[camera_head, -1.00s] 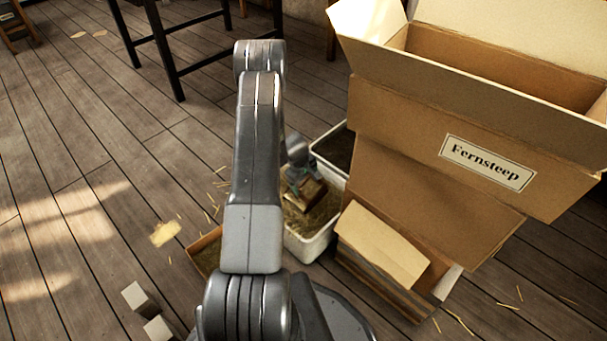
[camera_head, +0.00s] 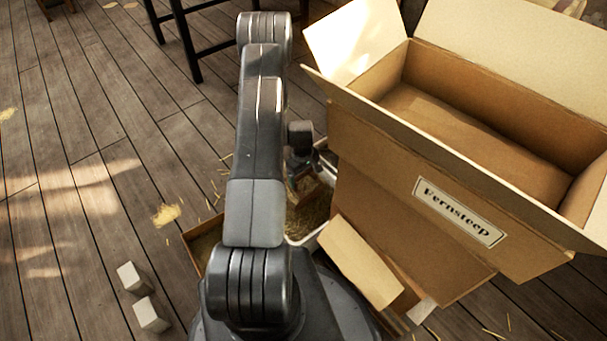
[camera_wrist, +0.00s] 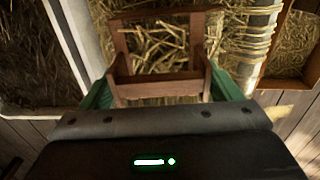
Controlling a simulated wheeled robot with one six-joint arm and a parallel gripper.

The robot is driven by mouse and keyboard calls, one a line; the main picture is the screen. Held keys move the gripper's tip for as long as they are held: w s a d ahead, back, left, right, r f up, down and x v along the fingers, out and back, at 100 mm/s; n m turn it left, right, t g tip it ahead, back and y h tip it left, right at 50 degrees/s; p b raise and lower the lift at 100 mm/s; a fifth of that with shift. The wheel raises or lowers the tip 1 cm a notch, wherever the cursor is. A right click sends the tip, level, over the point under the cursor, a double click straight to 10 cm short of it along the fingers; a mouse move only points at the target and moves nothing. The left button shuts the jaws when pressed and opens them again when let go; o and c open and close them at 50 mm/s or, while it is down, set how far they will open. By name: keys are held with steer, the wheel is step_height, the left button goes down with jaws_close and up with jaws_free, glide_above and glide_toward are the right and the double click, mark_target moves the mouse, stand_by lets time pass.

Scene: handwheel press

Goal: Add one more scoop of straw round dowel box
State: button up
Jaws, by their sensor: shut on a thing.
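My gripper (camera_wrist: 162,92) has green fingers and is shut on a brown wooden scoop (camera_wrist: 160,88). Straw shows inside the scoop's outline; I cannot tell whether it lies in the scoop or in the bin behind. A white bin of straw (camera_wrist: 238,70) is around and beyond the scoop. In the head view the scoop (camera_head: 307,186) is partly hidden behind my arm and a carton flap. A shallow brown box (camera_head: 204,229) with greenish-brown contents stands left of the straw bin; its corner shows in the wrist view (camera_wrist: 283,84). I cannot identify the dowel box.
A large open carton (camera_head: 400,150) labelled Fernsteep fills the right side; its floor looks bare. Folded cardboard (camera_head: 358,262) stands below it. A bin of dark material (camera_wrist: 35,50) is at wrist-view left. Two pale blocks (camera_head: 150,314) lie on the left floor, otherwise mostly clear.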

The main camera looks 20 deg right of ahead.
steer(key=shift+d+r+p, duration=0.2)
steer(key=shift+r+p, duration=2.05)
steer(key=shift+r, duration=0.85)
